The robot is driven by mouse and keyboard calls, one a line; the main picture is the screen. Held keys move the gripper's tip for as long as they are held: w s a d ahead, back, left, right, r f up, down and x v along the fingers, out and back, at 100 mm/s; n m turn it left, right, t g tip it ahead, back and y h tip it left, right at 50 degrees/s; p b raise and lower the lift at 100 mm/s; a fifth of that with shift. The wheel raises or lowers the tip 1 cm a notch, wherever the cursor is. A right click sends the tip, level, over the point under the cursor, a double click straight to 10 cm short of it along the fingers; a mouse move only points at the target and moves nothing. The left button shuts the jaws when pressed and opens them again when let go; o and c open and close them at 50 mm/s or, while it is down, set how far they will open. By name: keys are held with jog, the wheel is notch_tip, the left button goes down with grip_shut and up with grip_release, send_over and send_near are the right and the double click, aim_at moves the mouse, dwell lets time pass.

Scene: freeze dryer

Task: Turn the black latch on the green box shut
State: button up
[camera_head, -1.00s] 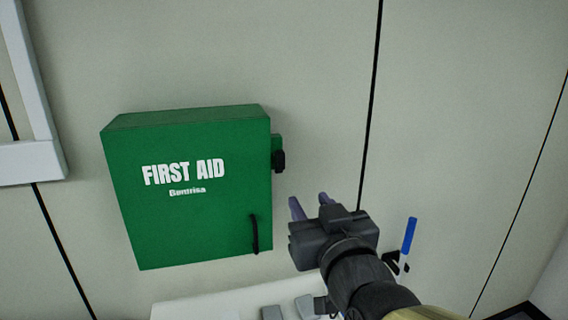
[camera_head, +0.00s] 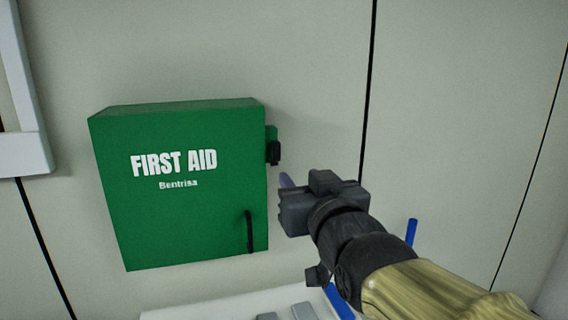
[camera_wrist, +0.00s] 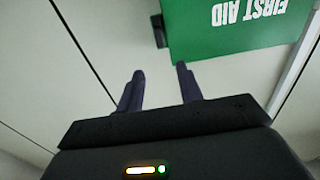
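The green box (camera_head: 180,220) is a first aid cabinet on the wall, left of centre in the head view; its lid looks closed. The black latch (camera_head: 274,152) sits on a green tab at the box's right side. It also shows at the box's edge in the wrist view (camera_wrist: 158,31). My gripper (camera_head: 287,181) is just below and right of the latch, not touching it as far as I can see. In the wrist view my gripper (camera_wrist: 160,73) has its two fingers apart with nothing between them, and the latch lies beyond the gap. In the head view the fingers are mostly hidden.
A black handle (camera_head: 250,231) is on the box's front at lower right. A white surface (camera_head: 200,313) lies below the box. A blue item (camera_head: 411,232) is on the wall behind my arm. A grey-white frame (camera_head: 22,155) stands at left.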

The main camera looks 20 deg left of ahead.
aim_at(277, 150)
jog(key=p+x, duration=0.6)
jog(key=x, duration=0.8)
jog(key=shift+w, duration=0.4)
grip_shut()
